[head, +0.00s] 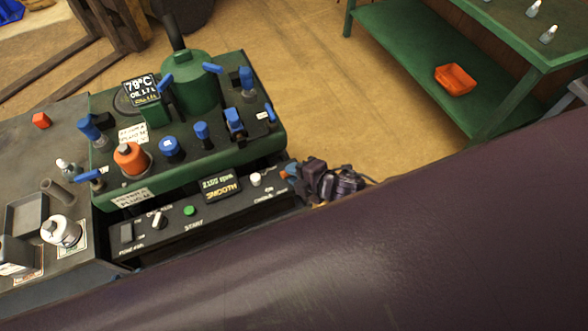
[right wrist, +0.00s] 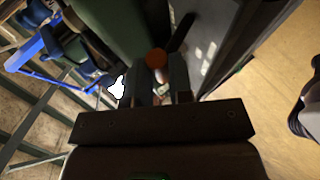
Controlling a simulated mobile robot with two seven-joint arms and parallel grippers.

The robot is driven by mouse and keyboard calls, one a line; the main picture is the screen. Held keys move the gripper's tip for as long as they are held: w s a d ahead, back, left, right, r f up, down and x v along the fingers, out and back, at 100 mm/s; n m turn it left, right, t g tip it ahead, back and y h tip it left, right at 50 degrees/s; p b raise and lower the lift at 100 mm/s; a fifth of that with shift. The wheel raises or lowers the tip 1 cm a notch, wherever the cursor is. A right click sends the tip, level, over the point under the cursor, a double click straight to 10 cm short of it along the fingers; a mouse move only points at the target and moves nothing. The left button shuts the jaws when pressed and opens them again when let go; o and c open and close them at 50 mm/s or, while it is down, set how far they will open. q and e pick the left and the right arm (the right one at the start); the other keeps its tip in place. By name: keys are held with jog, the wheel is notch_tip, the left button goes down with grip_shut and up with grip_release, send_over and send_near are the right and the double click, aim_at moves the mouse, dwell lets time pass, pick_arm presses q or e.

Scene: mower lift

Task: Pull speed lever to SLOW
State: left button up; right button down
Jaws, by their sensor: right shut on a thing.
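In the right wrist view, the speed lever (right wrist: 156,58) shows as a round orange knob between the two fingers of my right gripper (right wrist: 157,82). The gripper is shut on it. In the head view, my right gripper (head: 294,172) is at the right end of the black control panel (head: 165,244). There the lever is mostly hidden by the gripper, and I cannot read any SLOW mark. The panel display (head: 220,187) reads SMOOTH, with a smaller rpm line above it. My left gripper is not in view.
The green engine block (head: 195,90) with blue handles stands directly behind the panel. A dark bench (head: 30,135) with small parts is at the left. A green table (head: 440,60) with an orange tray (head: 455,79) is at the upper right. The floor between is clear.

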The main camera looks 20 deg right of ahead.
jog(key=shift+s+f, duration=0.1)
dwell(0.3)
jog(key=c, duration=1.3)
grip_release()
jog(key=v, duration=1)
jog(key=shift+s+d, duration=0.25)
jog(key=shift+s, duration=0.15)
